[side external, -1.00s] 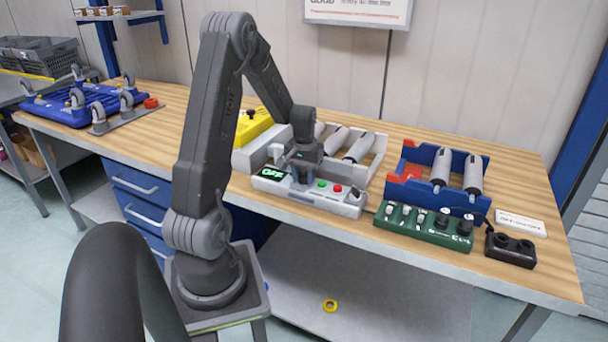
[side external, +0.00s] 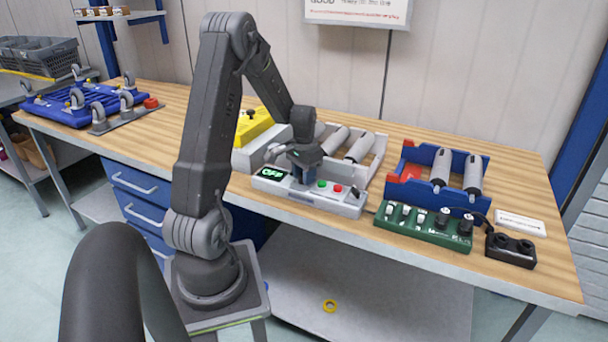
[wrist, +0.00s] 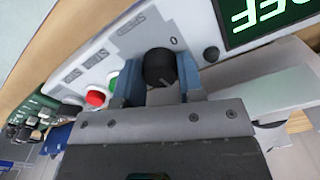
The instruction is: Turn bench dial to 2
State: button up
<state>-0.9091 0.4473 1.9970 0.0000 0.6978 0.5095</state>
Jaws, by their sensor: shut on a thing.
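The bench dial (wrist: 159,66) is a round black knob on a light grey control panel (wrist: 205,18). In the wrist view my gripper (wrist: 160,84) has one blue-grey finger on either side of the knob and is shut on it. A "0" mark shows on the panel near the knob. The panel's display (side external: 271,173) reads OFF in green. In the side view my gripper (side external: 308,178) reaches down onto the control panel (side external: 325,200), and the knob is hidden behind it.
Green (side external: 322,185) and red (side external: 338,189) buttons sit right of the dial. A roller unit (side external: 374,165) stands behind the panel. A green switch box (side external: 420,228) and a blue roller stand (side external: 435,200) are to the right. A yellow-topped box (side external: 253,128) stands behind left.

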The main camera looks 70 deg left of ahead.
jog(key=o, duration=0.9)
notch_tip(320, 180, up, 14)
dwell(0.3)
